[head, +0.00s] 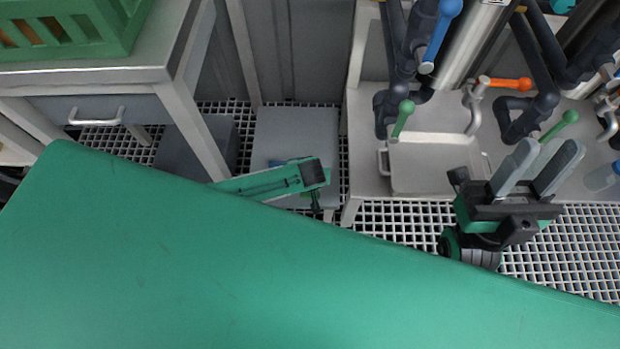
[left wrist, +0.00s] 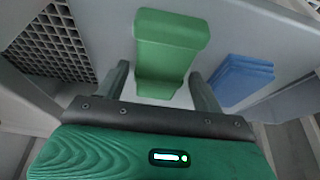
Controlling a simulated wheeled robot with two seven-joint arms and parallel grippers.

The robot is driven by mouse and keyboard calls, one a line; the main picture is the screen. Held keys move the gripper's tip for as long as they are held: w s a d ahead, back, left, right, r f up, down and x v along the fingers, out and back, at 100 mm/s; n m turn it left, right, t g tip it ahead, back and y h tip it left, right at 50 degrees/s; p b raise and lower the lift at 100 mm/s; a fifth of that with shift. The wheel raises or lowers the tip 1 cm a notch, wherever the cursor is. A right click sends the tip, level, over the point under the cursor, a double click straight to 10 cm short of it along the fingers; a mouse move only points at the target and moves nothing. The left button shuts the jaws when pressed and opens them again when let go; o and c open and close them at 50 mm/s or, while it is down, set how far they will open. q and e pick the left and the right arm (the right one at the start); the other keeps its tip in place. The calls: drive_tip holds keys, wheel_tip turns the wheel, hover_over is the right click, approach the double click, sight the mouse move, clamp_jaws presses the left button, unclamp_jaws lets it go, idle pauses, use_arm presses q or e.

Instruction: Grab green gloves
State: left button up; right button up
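A green folded item (left wrist: 171,42), which looks like the green gloves, lies on a pale surface in the left wrist view. My left gripper (left wrist: 159,72) is open. Its two dark fingers stand on either side of the item's near part, with a visible gap on the left. I cannot tell whether the fingertips reach down to it. In the head view my left arm extends over a grey box-like top, and I cannot make out the gloves there. My right gripper (head: 548,160) is open and empty, over the grating at the right.
A blue folded stack (left wrist: 243,80) lies close right of the green item. A green crate (head: 75,28) stands on a metal table (head: 150,60) at upper left. Pipes with blue, orange and green valve handles (head: 403,118) rise at upper right above a grey tray (head: 432,165).

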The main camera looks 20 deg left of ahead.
use_arm(q)
drive_tip(key=c, duration=0.6)
drive_tip(key=shift+r, duration=0.1)
drive_tip(key=shift+c, duration=0.2)
